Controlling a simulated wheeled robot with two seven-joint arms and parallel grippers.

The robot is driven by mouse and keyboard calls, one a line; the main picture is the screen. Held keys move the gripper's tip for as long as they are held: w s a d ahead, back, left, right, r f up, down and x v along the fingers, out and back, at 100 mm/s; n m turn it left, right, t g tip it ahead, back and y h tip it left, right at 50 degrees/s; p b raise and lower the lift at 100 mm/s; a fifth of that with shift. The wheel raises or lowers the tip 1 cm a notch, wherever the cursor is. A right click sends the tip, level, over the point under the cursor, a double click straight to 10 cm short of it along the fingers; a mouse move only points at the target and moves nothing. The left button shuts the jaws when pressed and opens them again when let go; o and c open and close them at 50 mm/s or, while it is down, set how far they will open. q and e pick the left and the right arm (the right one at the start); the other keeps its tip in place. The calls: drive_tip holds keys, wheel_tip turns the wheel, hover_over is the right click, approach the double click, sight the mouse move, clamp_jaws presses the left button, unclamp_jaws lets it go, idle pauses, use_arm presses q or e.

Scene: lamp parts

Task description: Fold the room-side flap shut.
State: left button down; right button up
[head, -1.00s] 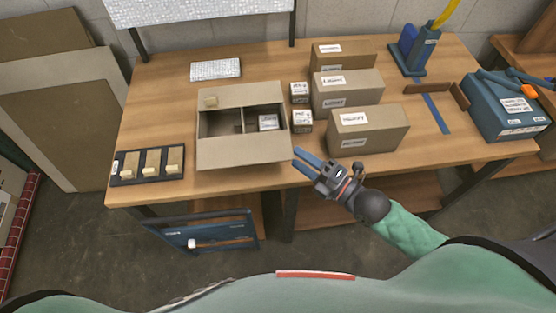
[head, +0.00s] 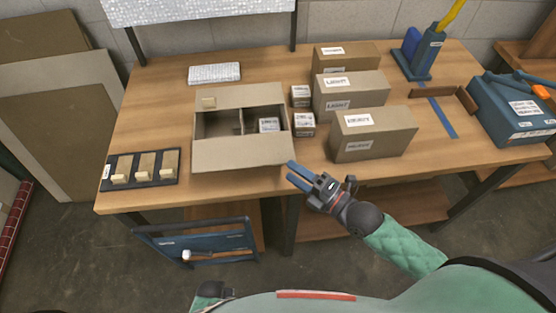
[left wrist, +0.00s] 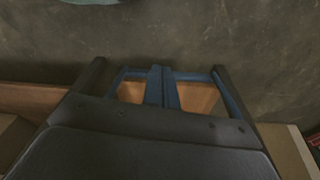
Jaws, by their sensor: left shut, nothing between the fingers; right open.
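An open cardboard box (head: 200,140) stands on the workbench. Its room-side flap (head: 242,153) is spread open toward me along the near edge. The far flap (head: 250,95) is also open. A small labelled carton (head: 269,125) sits in the right part of the divided box. My right gripper (head: 292,171) is open and empty, just beyond the near right corner of the box, apart from the flap. Part of my left arm shows at the bottom of the head view. In the left wrist view my left gripper (left wrist: 162,72) is shut and empty above the floor.
Several brown cartons (head: 372,137) stand right of the box, with two small cartons (head: 303,124) between. A dark tray (head: 125,180) with tan blocks lies left. A white keyboard-like pad (head: 214,73) lies behind.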

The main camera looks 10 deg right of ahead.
sight(278, 163)
use_arm(q)
drive_tip(key=shift+s+a+f+p, duration=0.25)
drive_tip(key=shift+f+p, duration=0.1)
drive_tip(key=shift+f, duration=0.55)
drive_tip(key=shift+s+a+f+p, duration=0.15)
drive_tip(key=shift+a+f+p, duration=0.15)
drive_tip(key=shift+f, duration=0.65)
drive_tip(key=shift+s+a+f+p, duration=0.2)
drive_tip(key=shift+f+p, duration=0.15)
drive_tip(key=shift+f, duration=0.55)
use_arm(e)
drive_tip(key=shift+x, duration=2.95)
drive_tip(key=shift+r, duration=0.1)
use_arm(q)
drive_tip(key=shift+w+r+t, duration=0.1)
drive_tip(key=shift+t, duration=0.2)
use_arm(e)
drive_tip(key=shift+s, duration=0.1)
clamp_jaws()
